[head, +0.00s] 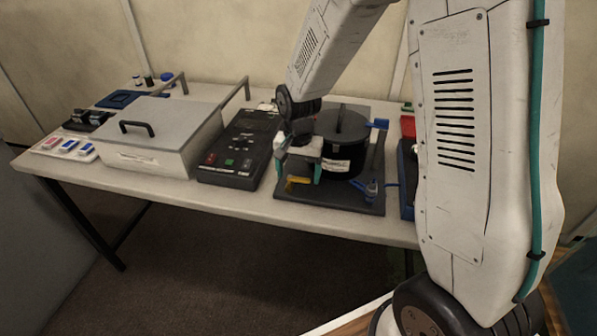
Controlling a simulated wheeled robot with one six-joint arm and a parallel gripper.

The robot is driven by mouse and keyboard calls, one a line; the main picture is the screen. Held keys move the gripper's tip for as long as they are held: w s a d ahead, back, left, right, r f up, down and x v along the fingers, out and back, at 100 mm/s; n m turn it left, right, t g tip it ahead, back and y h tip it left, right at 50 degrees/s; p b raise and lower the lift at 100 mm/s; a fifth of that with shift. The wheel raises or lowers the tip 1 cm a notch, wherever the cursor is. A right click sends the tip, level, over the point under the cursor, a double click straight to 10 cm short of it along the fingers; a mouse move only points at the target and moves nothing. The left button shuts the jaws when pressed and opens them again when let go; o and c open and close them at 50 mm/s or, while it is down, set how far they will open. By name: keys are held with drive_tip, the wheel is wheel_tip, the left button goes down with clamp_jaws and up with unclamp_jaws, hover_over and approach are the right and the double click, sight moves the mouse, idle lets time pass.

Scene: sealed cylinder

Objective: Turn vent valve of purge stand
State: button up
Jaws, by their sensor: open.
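The purge stand appears to be the dark base plate (345,198) carrying a black lidded cylinder (345,145) with a white label. A blue handle (378,124) juts from the cylinder's upper right. Another blue valve-like part (371,188) sits low at the plate's front right. A yellow lever-like part (298,180) is at the front left of the plate. I cannot read which of these is the vent valve. My gripper (299,172) is open, pointing down in front of the cylinder's left side, close above the yellow part. Whether it touches that part cannot be told.
A black control box (240,148) stands left of the plate, beside a grey lidded case (160,137) with a raised frame. Small coloured items (68,146) lie at the table's left end. A red bin (408,127) is partly hidden behind my arm. The table's front edge is clear.

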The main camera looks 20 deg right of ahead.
sight(299, 179)
wheel_tip(299, 179, up, 8)
drive_tip(key=shift+f, duration=0.2)
idle(0.5)
drive_tip(key=shift+s+n, duration=0.25)
drive_tip(key=shift+n, duration=0.05)
drive_tip(key=s+r+n, duration=0.2)
drive_tip(key=s+r, duration=0.2)
drive_tip(key=s, duration=0.5)
drive_tip(key=s+d+r+n+t, duration=0.1)
drive_tip(key=s+r+n, duration=0.1)
drive_tip(key=s+r, duration=0.3)
drive_tip(key=s+d+r+n, duration=0.1)
drive_tip(key=s+r, duration=0.4)
drive_tip(key=s, duration=0.7)
drive_tip(key=shift+s+d+r+n, duration=0.2)
drive_tip(key=shift+s+n, duration=0.15)
drive_tip(key=shift+n, duration=0.55)
